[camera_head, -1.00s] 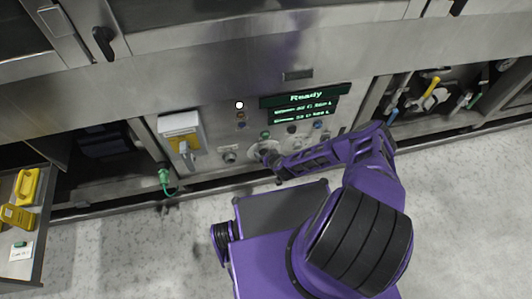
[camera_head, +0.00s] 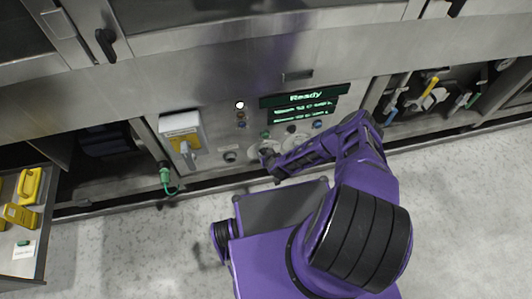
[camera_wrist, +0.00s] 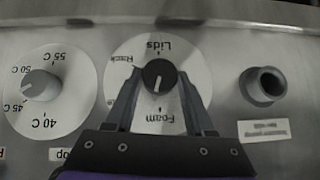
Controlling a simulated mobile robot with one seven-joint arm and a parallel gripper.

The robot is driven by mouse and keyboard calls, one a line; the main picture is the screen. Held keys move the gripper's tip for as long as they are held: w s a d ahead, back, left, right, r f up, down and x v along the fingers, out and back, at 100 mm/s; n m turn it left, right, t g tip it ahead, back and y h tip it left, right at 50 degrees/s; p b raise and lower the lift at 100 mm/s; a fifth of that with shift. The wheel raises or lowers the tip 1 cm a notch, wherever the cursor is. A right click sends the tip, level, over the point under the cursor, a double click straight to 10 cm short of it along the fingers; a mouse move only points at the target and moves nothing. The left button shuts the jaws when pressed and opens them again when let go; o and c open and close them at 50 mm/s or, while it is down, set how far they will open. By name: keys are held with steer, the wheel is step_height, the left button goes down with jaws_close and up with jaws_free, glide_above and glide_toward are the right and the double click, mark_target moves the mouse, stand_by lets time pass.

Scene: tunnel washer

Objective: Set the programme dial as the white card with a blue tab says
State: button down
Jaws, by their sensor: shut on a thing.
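The programme dial (camera_wrist: 113,84) is a pale round plate in the wrist view, lettered upside down with Lids, Rack and Foam. Its black knob (camera_wrist: 159,75) has a white pointer aimed down in that view, towards Foam. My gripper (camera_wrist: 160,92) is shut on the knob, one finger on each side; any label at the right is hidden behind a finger. In the head view my gripper (camera_head: 270,160) reaches the panel below the green Ready display (camera_head: 305,103). A white card (camera_head: 24,252) with a dark green tab lies in the drawer at left. I see no blue-tabbed card.
A temperature dial (camera_wrist: 42,118) marked 40 C to 55 C is left of the programme dial in the wrist view, and a round metal socket (camera_wrist: 263,86) is right. Yellow items (camera_head: 28,186) lie in the open drawer.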

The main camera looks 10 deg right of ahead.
steer(key=h, duration=0.1)
steer(key=n+h, duration=0.1)
steer(key=shift+a+h+p, duration=0.25)
steer(key=shift+h+p, duration=0.05)
steer(key=shift+p, duration=0.05)
stand_by(0.4)
steer(key=shift+c, duration=1.3)
jaws_free()
